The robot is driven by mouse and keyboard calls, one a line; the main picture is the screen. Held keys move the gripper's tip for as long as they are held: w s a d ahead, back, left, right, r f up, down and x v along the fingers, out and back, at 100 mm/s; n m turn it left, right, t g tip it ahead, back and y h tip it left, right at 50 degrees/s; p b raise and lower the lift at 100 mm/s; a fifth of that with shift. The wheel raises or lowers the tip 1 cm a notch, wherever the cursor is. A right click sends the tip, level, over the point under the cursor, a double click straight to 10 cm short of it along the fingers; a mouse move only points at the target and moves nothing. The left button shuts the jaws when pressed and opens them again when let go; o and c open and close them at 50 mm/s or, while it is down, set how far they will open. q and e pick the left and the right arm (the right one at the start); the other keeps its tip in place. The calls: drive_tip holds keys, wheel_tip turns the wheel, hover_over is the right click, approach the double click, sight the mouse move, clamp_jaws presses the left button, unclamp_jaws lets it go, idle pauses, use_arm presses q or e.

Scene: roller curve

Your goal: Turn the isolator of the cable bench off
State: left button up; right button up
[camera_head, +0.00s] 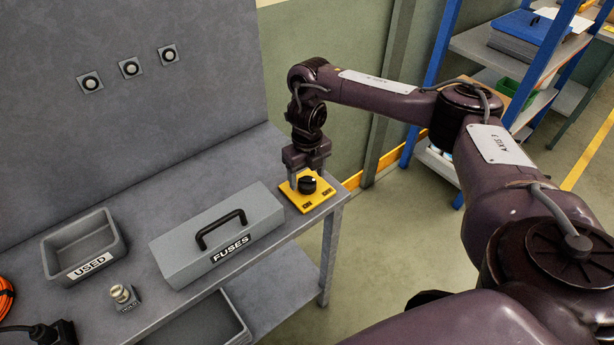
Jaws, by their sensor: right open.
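The isolator is a black rotary knob (307,184) on a yellow plate (326,202) at the right end of the grey bench (181,194). My right gripper (303,179) points down at the knob, with its fingers at or just around it. It is open; I cannot tell whether a finger touches the knob.
A grey FUSES box (186,254) with a black handle stands left of the yellow plate. Further left are a grey USED tray (113,235), a small metal fitting (122,294) and an orange cable (5,297). Blue-framed shelves (437,80) stand behind my right arm.

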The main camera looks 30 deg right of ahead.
sight(307, 180)
wheel_tip(307, 180, up, 6)
drive_tip(key=shift+r+p, duration=0.1)
drive_tip(key=shift+p, duration=0.6)
